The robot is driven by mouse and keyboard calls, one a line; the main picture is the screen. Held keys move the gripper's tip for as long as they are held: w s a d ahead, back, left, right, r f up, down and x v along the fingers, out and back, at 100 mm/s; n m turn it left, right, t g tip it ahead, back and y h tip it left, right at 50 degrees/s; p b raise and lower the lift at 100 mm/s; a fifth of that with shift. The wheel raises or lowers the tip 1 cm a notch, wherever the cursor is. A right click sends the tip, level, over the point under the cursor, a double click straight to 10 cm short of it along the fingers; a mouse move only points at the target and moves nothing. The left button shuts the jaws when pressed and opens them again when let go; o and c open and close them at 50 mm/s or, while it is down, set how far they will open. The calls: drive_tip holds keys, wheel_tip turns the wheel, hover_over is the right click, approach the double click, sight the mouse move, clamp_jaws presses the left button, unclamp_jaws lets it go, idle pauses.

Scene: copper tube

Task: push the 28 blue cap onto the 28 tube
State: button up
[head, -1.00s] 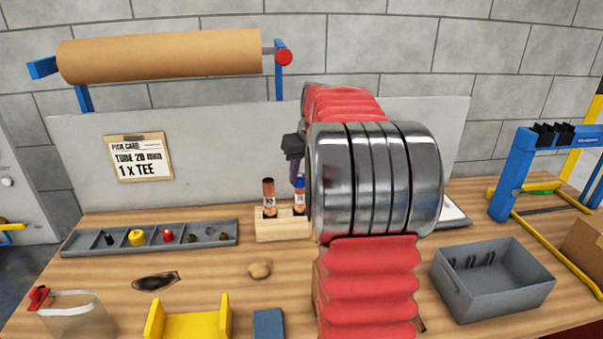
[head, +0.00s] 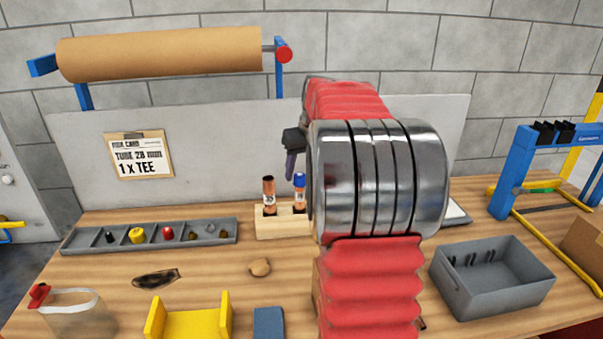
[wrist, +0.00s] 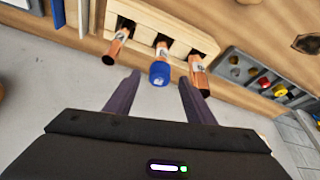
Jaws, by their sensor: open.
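The blue cap (head: 299,180) sits on top of a copper tube (head: 299,198) that stands upright in the wooden block (head: 272,229). In the wrist view the same blue cap (wrist: 159,75) covers the end of the middle tube (wrist: 163,50). How deep the tube sits inside the cap cannot be told. My gripper (wrist: 159,82) is open and empty, with its purple fingers on either side of the cap in that view. In the head view my gripper (head: 290,164) shows above and slightly left of the cap, apart from it, partly hidden by my arm.
An uncapped copper tube (head: 268,193) stands left in the block, and another open tube (wrist: 116,46) shows in the wrist view. A grey parts tray (head: 150,236) lies left, and a grey bin (head: 492,277) right. A potato-like lump (head: 260,267) lies in front.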

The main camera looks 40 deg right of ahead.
drive_tip(key=v, duration=1.2)
drive_tip(key=shift+r, duration=0.1)
idle(0.6)
drive_tip(key=s+a+f+m+g, duration=0.1)
drive_tip(key=s+a+f+m, duration=0.15)
drive_tip(key=a+f, duration=0.45)
drive_tip(key=s+a+f+n, duration=0.2)
drive_tip(key=s+a, duration=0.3)
drive_tip(key=a, duration=0.5)
drive_tip(key=s+a+f+n+t+y, duration=0.1)
drive_tip(key=s+a+f+n, duration=0.1)
drive_tip(key=s+a, duration=0.3)
drive_tip(key=s+a+f+n+t, duration=0.1)
drive_tip(key=s+a+f, duration=0.3)
drive_tip(key=a, duration=1)
drive_tip(key=shift+s+a+n, duration=0.35)
drive_tip(key=shift+s+n, duration=0.3)
drive_tip(key=shift+s, duration=0.3)
